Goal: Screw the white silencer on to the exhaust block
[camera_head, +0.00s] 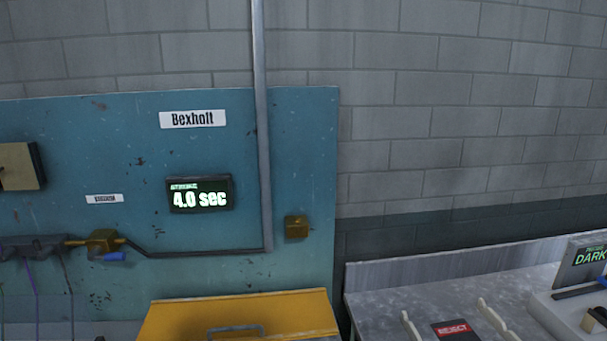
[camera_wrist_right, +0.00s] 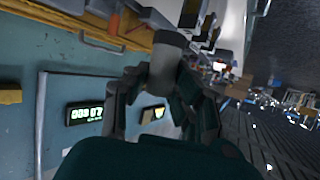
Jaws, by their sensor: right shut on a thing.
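In the right wrist view my right gripper (camera_wrist_right: 158,82) is shut on a pale cylinder, which looks like the white silencer (camera_wrist_right: 167,58). The silencer's far end points away from the gripper, and its lower part is hidden between the fingers. In the head view a small brass block (camera_head: 297,227) is mounted on the teal panel, right of the grey pipe. It looks like the exhaust block, and nothing is seen attached to it. Neither gripper shows in the head view.
The teal panel (camera_head: 120,150) carries a display (camera_head: 200,194) reading 4.0 sec and a brass valve (camera_head: 102,240) with a blue handle. A yellow box (camera_head: 290,308) stands below the brass block. A grey bench (camera_head: 380,285) with a reject sign (camera_head: 453,330) is at the right.

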